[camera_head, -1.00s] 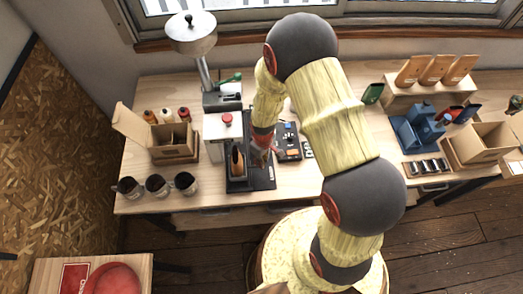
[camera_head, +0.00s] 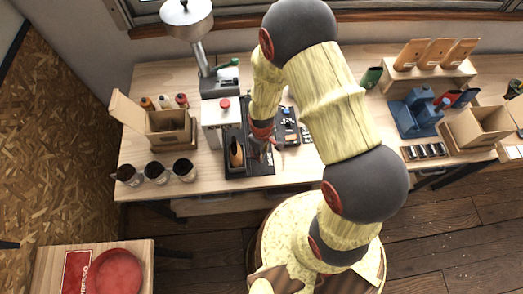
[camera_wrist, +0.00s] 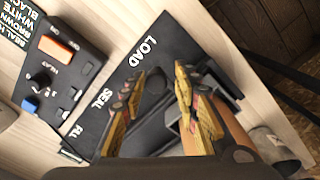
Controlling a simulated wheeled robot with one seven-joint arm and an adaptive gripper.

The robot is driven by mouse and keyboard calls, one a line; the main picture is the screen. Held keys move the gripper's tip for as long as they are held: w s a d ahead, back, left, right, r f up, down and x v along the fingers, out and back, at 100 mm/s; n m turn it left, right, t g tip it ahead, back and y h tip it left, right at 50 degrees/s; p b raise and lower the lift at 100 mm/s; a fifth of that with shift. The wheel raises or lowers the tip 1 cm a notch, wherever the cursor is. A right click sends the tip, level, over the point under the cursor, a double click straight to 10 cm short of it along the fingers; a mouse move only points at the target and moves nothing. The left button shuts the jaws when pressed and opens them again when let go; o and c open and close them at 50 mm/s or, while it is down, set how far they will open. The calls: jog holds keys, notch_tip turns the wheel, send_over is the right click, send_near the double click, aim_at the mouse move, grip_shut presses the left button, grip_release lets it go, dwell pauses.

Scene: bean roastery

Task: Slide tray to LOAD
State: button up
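The black sealer base (camera_head: 250,170) lies on the bench and carries the white words LOAD, SEAL and a partly hidden one in the wrist view (camera_wrist: 172,30). A dark tray (camera_wrist: 215,82) sits on it towards the lower right, with a dark rounded tab (camera_wrist: 154,82) sticking out near LOAD and SEAL. A brown bag (camera_head: 237,152) stands at the tray; it also shows in the wrist view (camera_wrist: 236,130). My gripper (camera_wrist: 158,80) is open, its fingers apart on either side of the tab. Contact cannot be told. In the head view my gripper (camera_head: 262,146) is partly hidden.
A control box (camera_wrist: 55,65) with an orange switch and knobs lies beside the base. A white press housing (camera_head: 215,112) stands at its left. Metal cups (camera_head: 156,172) and an open carton (camera_head: 170,130) are further left. Blue apparatus (camera_head: 415,112) stands at right.

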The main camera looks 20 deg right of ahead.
jog(key=shift+o, duration=0.8)
jog(key=shift+w, duration=0.1)
jog(key=shift+w+r, duration=0.1)
jog(key=shift+r, duration=0.15)
notch_tip(320, 180, up, 12)
jog(key=shift+f, duration=0.25)
